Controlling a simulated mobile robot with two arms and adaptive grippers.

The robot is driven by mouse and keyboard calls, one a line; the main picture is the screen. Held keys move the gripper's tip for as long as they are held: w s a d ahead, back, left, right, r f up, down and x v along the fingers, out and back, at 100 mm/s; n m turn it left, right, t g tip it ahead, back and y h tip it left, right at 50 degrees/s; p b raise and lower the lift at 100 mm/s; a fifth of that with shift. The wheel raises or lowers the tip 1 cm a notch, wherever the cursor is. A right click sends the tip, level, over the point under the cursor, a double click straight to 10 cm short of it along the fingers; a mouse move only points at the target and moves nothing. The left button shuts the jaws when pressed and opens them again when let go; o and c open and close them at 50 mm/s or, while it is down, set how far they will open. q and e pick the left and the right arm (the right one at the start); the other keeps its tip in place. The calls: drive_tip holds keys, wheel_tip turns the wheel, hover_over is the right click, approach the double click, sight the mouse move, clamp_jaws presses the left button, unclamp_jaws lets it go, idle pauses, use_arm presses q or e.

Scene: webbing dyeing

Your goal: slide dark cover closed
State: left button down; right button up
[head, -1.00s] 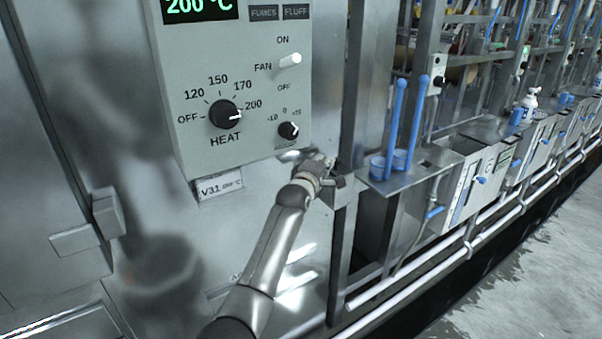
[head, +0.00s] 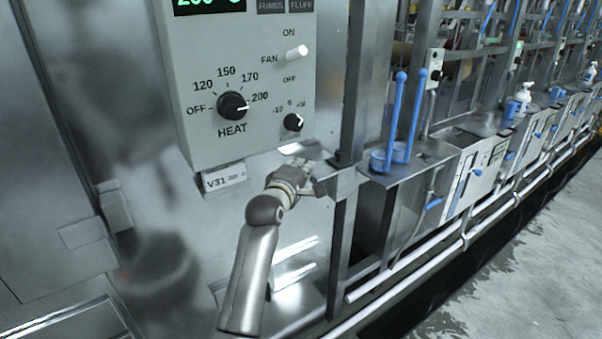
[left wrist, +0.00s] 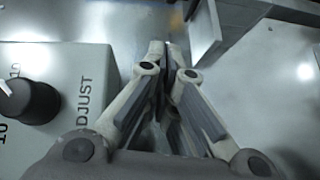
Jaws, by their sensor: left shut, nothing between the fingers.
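I cannot pick out a dark cover for certain in either view. My left gripper (head: 305,166) is below the lower right corner of the grey control panel (head: 228,70), in front of the steel wall and just left of an upright post. In the left wrist view, its two fingers (left wrist: 166,52) are together and nothing shows between them. The wrist view also shows the panel's black adjust knob (left wrist: 32,102) to the left of the fingers and a grey metal bracket (left wrist: 225,25) to the upper right. My right gripper is not in view.
The label plate (head: 223,180) hangs under the panel. The floor (head: 530,260) at the right is clear.

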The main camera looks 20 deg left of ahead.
use_arm(q)
drive_tip(key=shift+s, duration=0.8)
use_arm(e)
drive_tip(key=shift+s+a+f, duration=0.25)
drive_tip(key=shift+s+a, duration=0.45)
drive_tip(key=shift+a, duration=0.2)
use_arm(q)
drive_tip(key=shift+d, duration=0.1)
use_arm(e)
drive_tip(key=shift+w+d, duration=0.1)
